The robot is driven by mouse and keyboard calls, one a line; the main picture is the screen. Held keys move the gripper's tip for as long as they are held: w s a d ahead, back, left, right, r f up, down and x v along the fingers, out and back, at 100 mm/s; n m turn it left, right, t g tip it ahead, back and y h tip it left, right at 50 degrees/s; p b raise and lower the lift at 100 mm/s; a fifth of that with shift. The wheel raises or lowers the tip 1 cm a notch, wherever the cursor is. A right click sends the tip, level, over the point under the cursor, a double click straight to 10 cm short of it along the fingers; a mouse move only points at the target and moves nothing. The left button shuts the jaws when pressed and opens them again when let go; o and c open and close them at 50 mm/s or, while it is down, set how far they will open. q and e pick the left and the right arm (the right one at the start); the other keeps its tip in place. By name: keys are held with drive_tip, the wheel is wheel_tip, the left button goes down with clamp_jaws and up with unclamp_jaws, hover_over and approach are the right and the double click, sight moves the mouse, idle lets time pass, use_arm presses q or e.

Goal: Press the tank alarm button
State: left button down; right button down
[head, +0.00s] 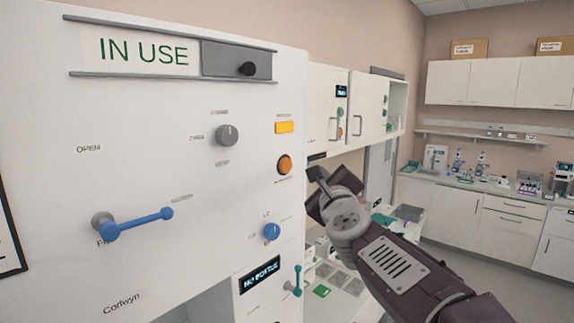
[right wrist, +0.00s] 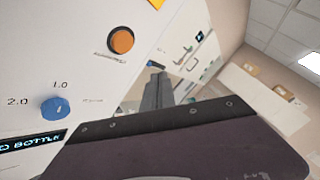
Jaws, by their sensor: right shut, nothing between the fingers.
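A round orange button (head: 284,165) in a dark ring sits on the white panel's right side, below a rectangular orange lamp (head: 284,127). The button also shows in the right wrist view (right wrist: 121,41), up and left of the fingers. Its small label is too blurred to read, so I cannot confirm that it is the tank alarm. My right gripper (head: 318,178) is shut and empty, just right of the button and apart from it in the picture. Its fingers also show in the right wrist view (right wrist: 158,93). My left gripper is not in view.
The white panel (head: 60,200) carries a grey knob (head: 227,135), a blue lever (head: 140,222), a blue knob (head: 272,231) and a "NO BOTTLE" display (head: 260,274). An "IN USE" sign (head: 143,52) with a grey slider is at the top. Cabinets and benches stand farther back.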

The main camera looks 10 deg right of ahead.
sight(286, 165)
drive_tip(key=w+a+p, duration=0.3)
drive_tip(key=w+a, duration=0.1)
drive_tip(key=w, duration=0.2)
drive_tip(key=shift+a, duration=0.35)
drive_tip(key=shift+r, duration=0.1)
idle(0.4)
drive_tip(key=shift+w+a, duration=0.1)
idle(1.2)
drive_tip(key=shift+w+a, duration=0.15)
drive_tip(key=shift+w, duration=0.1)
